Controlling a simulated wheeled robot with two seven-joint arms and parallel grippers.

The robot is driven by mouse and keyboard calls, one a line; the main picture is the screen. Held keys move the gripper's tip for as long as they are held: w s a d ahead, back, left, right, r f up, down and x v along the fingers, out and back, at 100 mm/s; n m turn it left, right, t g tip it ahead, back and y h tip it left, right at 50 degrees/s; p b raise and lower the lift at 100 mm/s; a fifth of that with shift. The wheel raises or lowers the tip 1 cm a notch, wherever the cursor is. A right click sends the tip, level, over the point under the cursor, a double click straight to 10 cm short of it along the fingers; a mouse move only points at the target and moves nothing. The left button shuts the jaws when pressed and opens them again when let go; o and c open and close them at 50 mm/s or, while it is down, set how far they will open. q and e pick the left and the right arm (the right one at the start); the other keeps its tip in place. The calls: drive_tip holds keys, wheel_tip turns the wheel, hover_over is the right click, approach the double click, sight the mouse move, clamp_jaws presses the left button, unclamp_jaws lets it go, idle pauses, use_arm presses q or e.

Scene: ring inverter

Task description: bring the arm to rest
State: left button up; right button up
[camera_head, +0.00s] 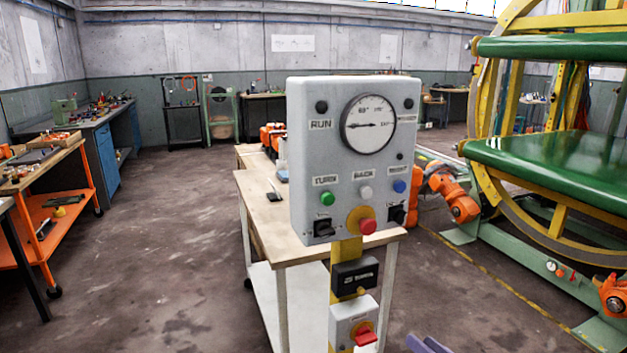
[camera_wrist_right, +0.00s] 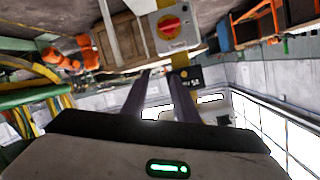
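My right gripper (camera_head: 428,345) shows only as two purple-grey fingertips at the bottom edge of the head view, low and right of the control post. In the right wrist view its two dark fingers (camera_wrist_right: 160,82) stand apart with nothing between them. The grey control panel (camera_head: 300,150) with a dial and coloured buttons is upright in the head view. Below it a black box (camera_head: 342,284) and a grey box with a red switch (camera_head: 364,336) sit on a yellow post. The red switch (camera_wrist_right: 168,25) also shows beyond the fingers in the wrist view. My left gripper is out of view.
A wooden-topped table (camera_head: 262,205) stands behind the panel. A large yellow and green ring machine (camera_head: 545,160) with orange clamps fills the right. An orange cart (camera_head: 62,215) and blue-fronted workbench (camera_head: 105,160) stand at the left. The floor (camera_head: 165,255) between is clear.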

drive_tip(key=s+a+f+n+g+h, duration=0.1)
drive_tip(key=s+a+f+g, duration=0.1)
drive_tip(key=s+f, duration=0.9)
drive_tip(key=s+a+f+n+g, duration=0.2)
drive_tip(key=s+a+f+g, duration=0.1)
drive_tip(key=s+f, duration=0.8)
drive_tip(key=s+a, duration=0.1)
drive_tip(key=s, duration=0.4)
drive_tip(key=shift+s+h, duration=0.3)
drive_tip(key=shift+h, duration=0.1)
drive_tip(key=shift+s+f, duration=0.1)
